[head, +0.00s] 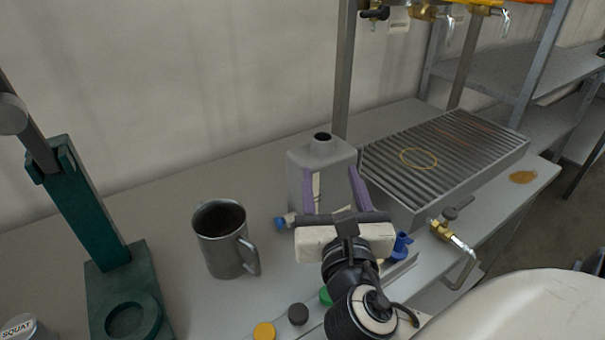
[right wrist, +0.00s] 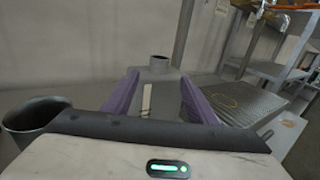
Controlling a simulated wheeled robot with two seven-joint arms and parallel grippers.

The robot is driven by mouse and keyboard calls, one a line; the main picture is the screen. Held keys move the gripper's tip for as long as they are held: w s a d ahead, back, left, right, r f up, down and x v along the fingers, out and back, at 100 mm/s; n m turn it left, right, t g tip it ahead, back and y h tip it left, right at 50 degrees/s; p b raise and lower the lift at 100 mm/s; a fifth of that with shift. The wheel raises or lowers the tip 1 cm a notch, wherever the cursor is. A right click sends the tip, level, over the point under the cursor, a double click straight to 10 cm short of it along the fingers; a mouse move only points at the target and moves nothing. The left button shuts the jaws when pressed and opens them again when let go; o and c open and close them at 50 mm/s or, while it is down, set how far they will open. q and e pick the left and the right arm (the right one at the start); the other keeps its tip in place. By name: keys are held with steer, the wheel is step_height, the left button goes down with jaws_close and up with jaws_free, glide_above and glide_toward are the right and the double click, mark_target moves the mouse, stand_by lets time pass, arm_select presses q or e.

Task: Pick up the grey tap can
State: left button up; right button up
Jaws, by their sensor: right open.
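The grey tap can (head: 322,158) stands upright on the bench, with a dark open neck on top and a pale strip on its front. A blue and white tap (head: 286,221) shows low at its left side. My right gripper (head: 334,176) is open, its two purple fingers in front of the can and towards its sides. In the right wrist view the can (right wrist: 158,88) shows between the fingers (right wrist: 152,88); I cannot tell whether they touch it. The can's lower front is partly hidden by the gripper. My left gripper is not in view.
A metal mug (head: 222,240) stands left of the can, close to my right gripper. A ribbed drain tray (head: 445,150) with a brass tap (head: 440,229) is at the right. A green press stand (head: 108,270) is at left. Coloured caps (head: 264,331) lie in front.

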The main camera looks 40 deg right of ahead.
mark_target(324, 149)
steer(key=x, duration=0.5)
steer(key=shift+w+d+r, duration=0.1)
steer(key=shift+w+d, duration=0.1)
steer(key=shift+w, duration=0.1)
steer(key=shift+w+d, duration=0.15)
steer(key=shift+w, duration=0.1)
steer(key=x, duration=0.5)
steer(key=shift+w+d, duration=0.1)
steer(key=shift+w, duration=0.1)
steer(key=shift+w+d, duration=0.15)
steer(key=shift+w, duration=0.05)
steer(key=c, duration=1.3)
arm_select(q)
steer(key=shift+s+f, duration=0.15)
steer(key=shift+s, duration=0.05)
arm_select(e)
jaws_close()
